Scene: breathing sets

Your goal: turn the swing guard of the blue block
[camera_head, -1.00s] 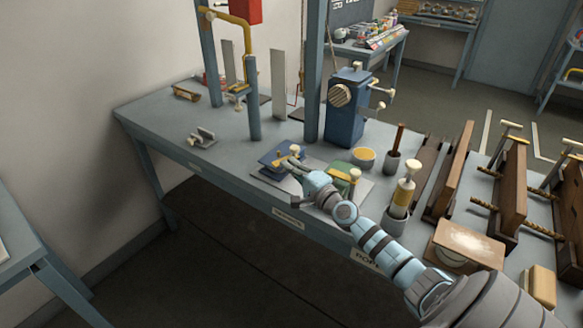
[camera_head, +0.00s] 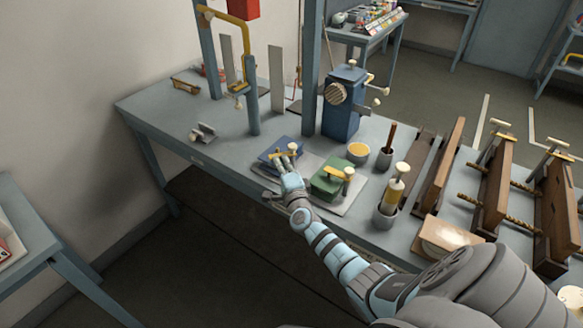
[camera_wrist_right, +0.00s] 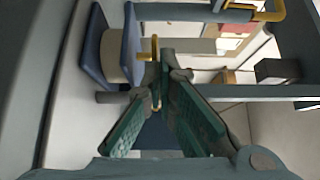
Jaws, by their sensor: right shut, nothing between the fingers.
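Whether the fingers touch the guard cannot be told. My left gripper is not in view.
A yellow-filled bowl (camera_head: 357,152), a dark cup (camera_head: 384,159) and a blue crank machine (camera_head: 341,118) are behind. A small metal bracket (camera_head: 203,133) lies left, with clear table around it.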

